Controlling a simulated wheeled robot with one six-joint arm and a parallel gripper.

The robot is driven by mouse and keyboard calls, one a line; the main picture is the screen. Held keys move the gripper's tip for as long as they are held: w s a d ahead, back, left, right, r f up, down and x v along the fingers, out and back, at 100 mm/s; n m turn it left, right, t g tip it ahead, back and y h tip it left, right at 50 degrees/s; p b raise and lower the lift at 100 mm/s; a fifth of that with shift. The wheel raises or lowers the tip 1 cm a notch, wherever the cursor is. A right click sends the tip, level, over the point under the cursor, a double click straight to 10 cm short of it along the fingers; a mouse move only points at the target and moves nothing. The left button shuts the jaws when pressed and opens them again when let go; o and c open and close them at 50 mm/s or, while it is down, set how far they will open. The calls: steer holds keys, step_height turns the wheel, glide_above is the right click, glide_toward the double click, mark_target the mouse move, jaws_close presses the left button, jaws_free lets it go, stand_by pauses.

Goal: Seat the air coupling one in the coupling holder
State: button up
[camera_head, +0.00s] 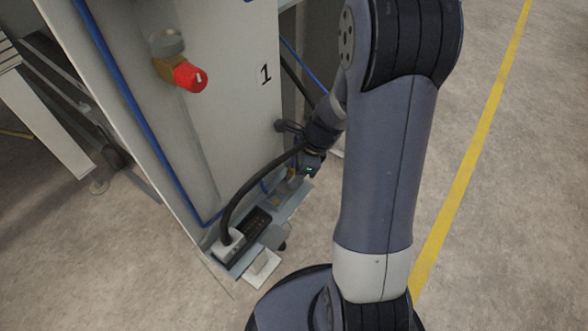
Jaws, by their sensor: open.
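My gripper (308,172) is small and dark in this view, low beside the machine panel marked 1, above the far end of a low shelf (296,197). Its jaws are open, though the fingertips are hard to make out. A small brass-coloured piece (292,174) shows just left of it. I cannot tell whether this is the air coupling or part of the holder, or whether the gripper touches it. A thick black hose (232,196) arches from a pale plug (230,241) on the shelf up towards the gripper. The holder cannot be made out clearly.
The grey machine panel (225,120) stands left of my arm, with a red knob (189,78) and a blue line (130,100) along it. A dark socket block (250,232) sits on the shelf. Open floor with a yellow line (470,150) lies to the right.

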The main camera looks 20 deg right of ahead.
mark_target(288, 172)
steer(key=p+v, duration=0.4)
steer(key=v, duration=0.8)
steer(key=shift+r, duration=0.15)
steer(key=shift+a, duration=0.1)
steer(key=b+x, duration=0.4)
steer(key=x, duration=0.8)
steer(key=shift+f, duration=0.2)
steer(key=shift+r+p, duration=0.9)
steer(key=shift+r, duration=1.1)
steer(key=shift+f, duration=0.15)
